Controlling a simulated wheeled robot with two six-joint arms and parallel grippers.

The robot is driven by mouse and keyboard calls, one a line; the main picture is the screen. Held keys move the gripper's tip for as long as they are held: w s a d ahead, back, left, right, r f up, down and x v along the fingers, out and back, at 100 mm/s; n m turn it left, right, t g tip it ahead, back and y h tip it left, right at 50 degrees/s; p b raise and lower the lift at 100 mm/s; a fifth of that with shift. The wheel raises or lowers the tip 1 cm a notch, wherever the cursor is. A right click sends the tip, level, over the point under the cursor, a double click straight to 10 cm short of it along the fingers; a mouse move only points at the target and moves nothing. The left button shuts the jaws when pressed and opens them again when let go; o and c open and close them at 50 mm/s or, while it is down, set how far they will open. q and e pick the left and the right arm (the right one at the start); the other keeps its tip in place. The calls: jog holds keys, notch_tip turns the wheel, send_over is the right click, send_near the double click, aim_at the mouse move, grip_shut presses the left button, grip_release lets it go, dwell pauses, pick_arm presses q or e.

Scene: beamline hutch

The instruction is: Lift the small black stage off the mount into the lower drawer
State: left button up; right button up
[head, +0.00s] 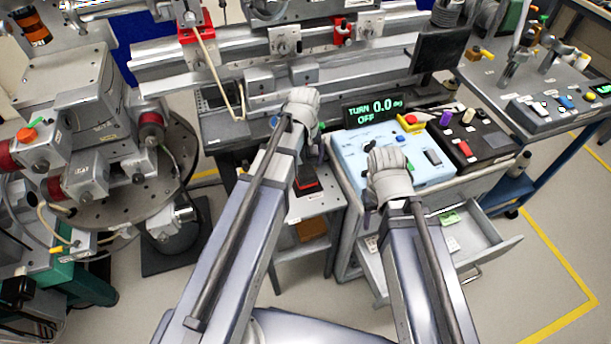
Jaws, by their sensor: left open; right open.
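My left gripper (299,122) is over the front of the bench, just left of the light-blue control box. Its wrist hides most of its jaws, and I see nothing held. My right gripper (388,160) is over the front of that box; it is open, with its fingers mostly hidden. A small black and red item (307,180) lies below my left gripper on a low side table. I cannot tell whether it is the small black stage, and I cannot make out the mount. An open drawer (497,246) juts out at the right, partly behind my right arm, with small green and white items inside.
A metal rail (230,65) runs across the back. A large round stage (150,190) fills the left. Floor is free at the lower right.

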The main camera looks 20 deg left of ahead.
aim_at(306, 170)
pick_arm(q)
notch_tip(306, 170, down, 5)
jog(key=b, duration=0.4)
jog(key=shift+d+r, duration=0.1)
jog(key=shift+r, duration=0.2)
jog(key=shift+c, duration=0.4)
grip_shut()
